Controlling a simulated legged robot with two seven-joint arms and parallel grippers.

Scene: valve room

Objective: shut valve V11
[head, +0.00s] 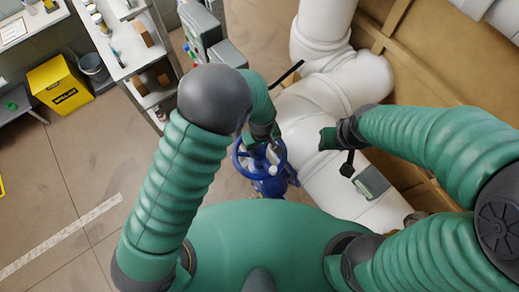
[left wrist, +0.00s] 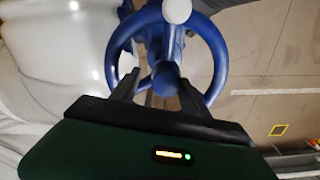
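A blue valve handwheel (head: 240,164) sits on a blue valve body (head: 272,187) beside the white pipe. No V11 label is legible. My left gripper (head: 266,140) is at the wheel, its fingers largely hidden in the head view. In the left wrist view, the wheel (left wrist: 222,55) has spokes, a central hub (left wrist: 166,78) and a white knob (left wrist: 177,11) at the top. There the left gripper (left wrist: 158,82) is open, its two fingers apart on either side of the hub; contact cannot be told. My right gripper (head: 338,148) is over the pipe, away from the wheel; its opening is unclear.
The large white pipe (head: 318,110) runs close along the wheel's right side, with a grey-green box (head: 371,183) on it. A shelf unit (head: 125,45), grey control boxes (head: 200,27) and a yellow bin (head: 59,86) stand at the upper left. The floor at left is clear.

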